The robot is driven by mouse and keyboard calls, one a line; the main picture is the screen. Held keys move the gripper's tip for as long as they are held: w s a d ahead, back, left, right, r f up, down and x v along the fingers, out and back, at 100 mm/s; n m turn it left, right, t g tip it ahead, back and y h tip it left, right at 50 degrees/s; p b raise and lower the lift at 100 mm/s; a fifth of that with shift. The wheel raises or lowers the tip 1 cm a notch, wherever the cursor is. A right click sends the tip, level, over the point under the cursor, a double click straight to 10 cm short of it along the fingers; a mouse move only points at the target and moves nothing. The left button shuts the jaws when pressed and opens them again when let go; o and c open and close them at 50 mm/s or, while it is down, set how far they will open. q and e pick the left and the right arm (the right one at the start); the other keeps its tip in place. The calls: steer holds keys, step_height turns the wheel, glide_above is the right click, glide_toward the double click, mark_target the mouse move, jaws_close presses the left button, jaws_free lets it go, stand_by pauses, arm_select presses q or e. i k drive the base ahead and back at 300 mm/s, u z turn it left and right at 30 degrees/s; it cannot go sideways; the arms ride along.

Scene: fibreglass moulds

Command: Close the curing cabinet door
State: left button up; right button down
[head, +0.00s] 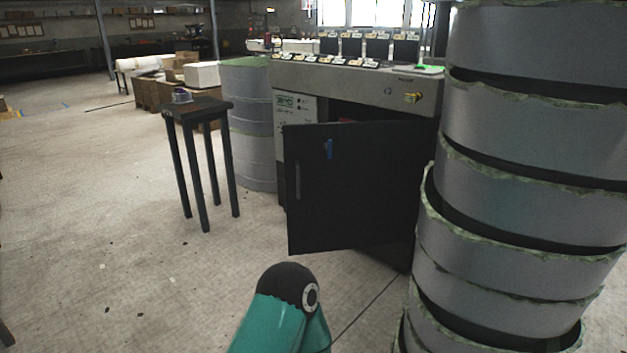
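The curing cabinet (345,80) stands at centre right, a grey-topped unit with a dark opening below its top. Its black door (350,195) stands open, swung out toward me, with its free edge at the left. A teal arm link of mine with a dark joint is at the bottom centre, below the door. Neither of my grippers is in view.
A tall stack of grey moulds (530,210) stands close at the right, beside the door's right side. A small black table (198,108) with a small item on it stands left of the cabinet. A grey barrel-like stack (250,125) is behind it.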

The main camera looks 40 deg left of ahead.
mark_target(367, 194)
steer(key=u, duration=0.1)
steer(key=i, duration=0.2)
steer(key=z, duration=2.6)
steer(key=k, duration=2)
steer(key=u, duration=0.5)
steer(key=i, duration=0.15)
steer(key=u, duration=2.05)
